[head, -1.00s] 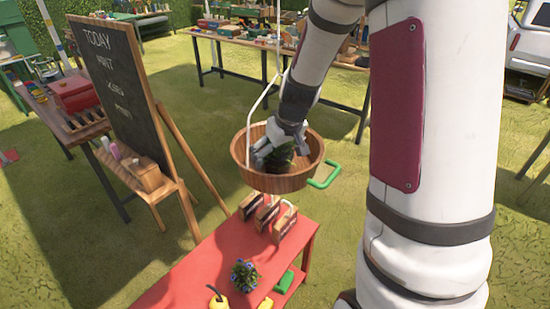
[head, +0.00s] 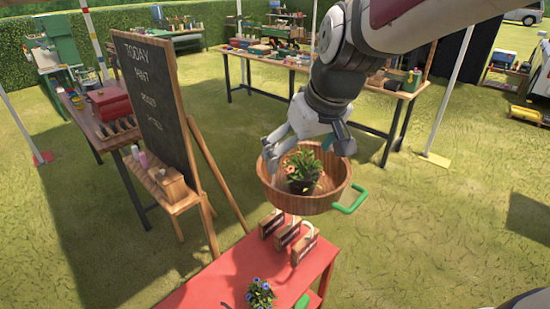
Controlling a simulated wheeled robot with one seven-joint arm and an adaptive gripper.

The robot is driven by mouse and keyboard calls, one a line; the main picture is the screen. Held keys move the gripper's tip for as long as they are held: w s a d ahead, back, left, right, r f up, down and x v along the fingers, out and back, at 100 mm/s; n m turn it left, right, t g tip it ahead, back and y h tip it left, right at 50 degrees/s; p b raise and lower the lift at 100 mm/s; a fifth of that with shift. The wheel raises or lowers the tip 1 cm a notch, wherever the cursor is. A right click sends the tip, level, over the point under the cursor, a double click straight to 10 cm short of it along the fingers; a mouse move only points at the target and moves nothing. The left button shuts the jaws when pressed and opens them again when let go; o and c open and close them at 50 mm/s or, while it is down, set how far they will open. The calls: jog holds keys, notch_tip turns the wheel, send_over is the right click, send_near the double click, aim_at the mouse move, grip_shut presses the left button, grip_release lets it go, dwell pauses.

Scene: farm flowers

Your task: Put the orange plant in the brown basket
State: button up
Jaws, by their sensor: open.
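The orange plant (head: 302,168), orange flowers and green leaves in a dark pot, stands upright inside the brown basket (head: 300,203). The basket is a round wooden tub with a green handle at its right side. My gripper (head: 296,147) is open above the basket, over and just behind the plant. Its fingers are spread and appear clear of the pot. The far side of the basket is partly hidden by my gripper.
A red table (head: 240,262) stands below the basket, with small brown boxes (head: 288,234) and a blue-flowered plant (head: 260,294) on it. A chalkboard easel (head: 160,100) stands at the left. A long wooden table (head: 290,62) is behind. Grass lies open at the right.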

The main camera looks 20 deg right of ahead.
jog(key=s+a+r, duration=0.1)
jog(key=s+a, duration=0.1)
jog(key=s, duration=0.4)
jog(key=s+a+r, duration=0.2)
jog(key=s+a, duration=0.1)
jog(key=s, duration=0.3)
jog(key=shift+s+t, duration=0.3)
jog(key=shift+s, duration=0.05)
